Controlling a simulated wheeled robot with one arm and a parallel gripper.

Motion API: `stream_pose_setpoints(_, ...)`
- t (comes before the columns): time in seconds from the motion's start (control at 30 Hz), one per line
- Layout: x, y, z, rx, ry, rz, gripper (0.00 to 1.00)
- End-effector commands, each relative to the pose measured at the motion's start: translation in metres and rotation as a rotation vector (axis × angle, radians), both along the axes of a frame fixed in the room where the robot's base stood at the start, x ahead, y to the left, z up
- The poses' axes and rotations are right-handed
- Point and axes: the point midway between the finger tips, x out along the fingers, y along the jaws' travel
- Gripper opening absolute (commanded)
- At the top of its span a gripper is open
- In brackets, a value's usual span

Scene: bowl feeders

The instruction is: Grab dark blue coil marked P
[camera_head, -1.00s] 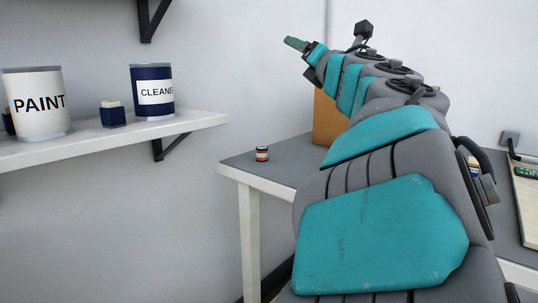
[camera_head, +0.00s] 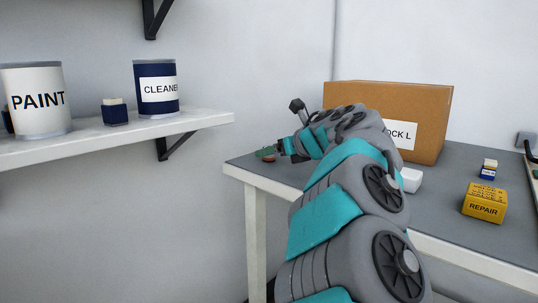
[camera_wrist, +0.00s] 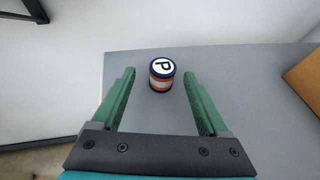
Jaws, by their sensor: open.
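In the head view my gripper (camera_head: 266,153) is at the table's left corner, and only a little of the coil (camera_head: 269,160) shows below the fingers.
A cardboard box (camera_head: 350,95) stands at the back of the table (camera_head: 455,235). A white item (camera_head: 411,180), a yellow REPAIR box (camera_head: 484,202) and a small blue and white item (camera_head: 488,169) are to the right. A wall shelf (camera_head: 200,122) with cans is at left.

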Motion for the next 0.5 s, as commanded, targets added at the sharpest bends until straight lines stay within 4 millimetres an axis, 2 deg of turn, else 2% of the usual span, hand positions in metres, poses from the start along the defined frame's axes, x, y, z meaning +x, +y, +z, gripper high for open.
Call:
stream_pose_setpoints(0.23, 0.024, 0.015, -0.011, 0.0, 0.001, 0.002, 0.77)
stream_pose_setpoints(0.5, 0.027, 0.018, -0.012, -0.001, -0.001, 0.0, 0.77)
